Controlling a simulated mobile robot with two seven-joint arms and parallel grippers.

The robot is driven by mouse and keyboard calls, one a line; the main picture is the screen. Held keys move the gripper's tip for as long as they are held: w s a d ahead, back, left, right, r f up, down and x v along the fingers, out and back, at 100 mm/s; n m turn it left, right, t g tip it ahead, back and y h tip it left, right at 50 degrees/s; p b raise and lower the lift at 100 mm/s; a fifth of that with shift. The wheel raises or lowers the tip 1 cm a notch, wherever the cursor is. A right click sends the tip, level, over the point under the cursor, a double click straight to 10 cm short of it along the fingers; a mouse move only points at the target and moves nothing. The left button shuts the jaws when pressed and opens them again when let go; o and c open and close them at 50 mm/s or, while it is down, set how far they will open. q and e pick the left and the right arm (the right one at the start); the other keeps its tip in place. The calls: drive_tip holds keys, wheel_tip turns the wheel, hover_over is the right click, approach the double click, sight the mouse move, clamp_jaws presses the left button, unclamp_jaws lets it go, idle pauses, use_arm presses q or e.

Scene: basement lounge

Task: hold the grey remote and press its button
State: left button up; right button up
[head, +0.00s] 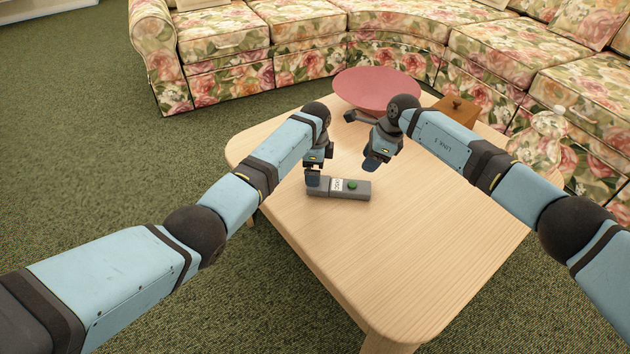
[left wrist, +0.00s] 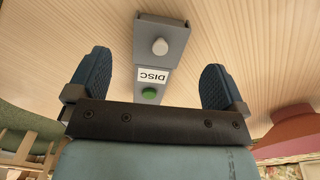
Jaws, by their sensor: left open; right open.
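The grey remote (head: 362,193) lies on the wooden table with a white label and a green button (head: 352,184) on top. In the left wrist view the remote (left wrist: 178,35) runs between my left fingers, with the label reading "DISC", the green button (left wrist: 149,93) and a pale round knob (left wrist: 160,46). My left gripper (head: 314,176) is open at the remote's left end and hides part of it; I cannot tell whether it touches. My right gripper (head: 362,140) is open and empty, behind and slightly right of the remote, apart from it.
A red bowl (head: 376,88) stands at the back of the table (head: 440,240), behind both grippers. A brown wooden box (head: 458,107) is right of it, behind my right arm. The table's front and right parts are clear. A floral sofa (head: 400,55) curves around the back.

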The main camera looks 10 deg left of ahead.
sight(340, 188)
use_arm(q)
drive_tip(key=shift+f, duration=3.2)
drive_tip(key=c, duration=1.1)
use_arm(e)
drive_tip(key=shift+c, duration=0.4)
clamp_jaws()
